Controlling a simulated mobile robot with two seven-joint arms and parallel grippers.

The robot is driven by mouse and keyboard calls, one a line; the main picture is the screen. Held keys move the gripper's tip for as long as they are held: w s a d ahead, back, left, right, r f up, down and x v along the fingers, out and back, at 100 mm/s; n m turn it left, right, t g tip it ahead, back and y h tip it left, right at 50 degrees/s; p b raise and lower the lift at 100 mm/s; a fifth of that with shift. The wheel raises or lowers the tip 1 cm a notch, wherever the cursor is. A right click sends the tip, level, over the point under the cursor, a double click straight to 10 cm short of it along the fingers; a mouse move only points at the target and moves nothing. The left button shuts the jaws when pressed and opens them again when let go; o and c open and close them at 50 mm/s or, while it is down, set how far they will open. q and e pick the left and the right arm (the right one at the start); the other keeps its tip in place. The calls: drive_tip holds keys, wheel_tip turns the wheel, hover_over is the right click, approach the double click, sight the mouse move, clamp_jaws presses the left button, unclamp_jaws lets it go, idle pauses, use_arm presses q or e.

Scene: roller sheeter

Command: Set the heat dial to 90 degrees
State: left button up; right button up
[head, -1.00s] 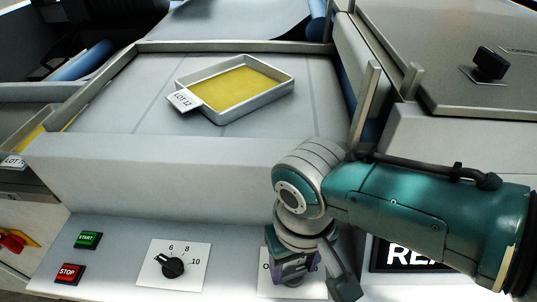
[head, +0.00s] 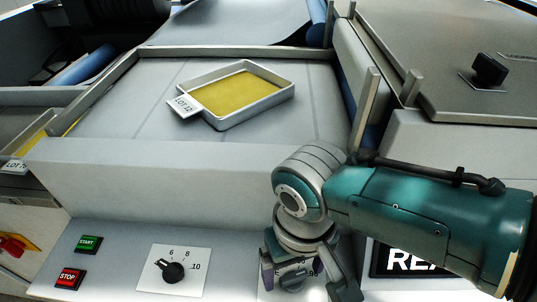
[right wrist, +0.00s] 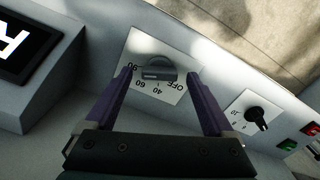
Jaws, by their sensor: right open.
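The heat dial (right wrist: 158,70) is a grey bar-shaped knob on a white plate marked OFF, 40, 60 and 90 in the right wrist view. Its bar lies nearly across the picture, with its left end beside the 90; I cannot tell for sure which end is the pointer. In the head view the dial (head: 293,281) is partly hidden by my right gripper (head: 288,265). In the right wrist view its two purple fingers (right wrist: 159,74) are open, one on each side of the knob, with gaps visible. My left gripper is not in view.
A second black dial (head: 172,271) with numbers up to 10 is left of the heat dial, beside green START (head: 88,243) and red STOP (head: 69,278) buttons. A dark display (head: 400,258) stands right. A tray (head: 240,118) of yellow dough lies on the deck above.

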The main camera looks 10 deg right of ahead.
sight(293, 276)
wheel_tip(293, 276, up, 10)
drive_tip(key=p, duration=0.3)
drive_tip(key=shift+f, duration=0.25)
idle(0.3)
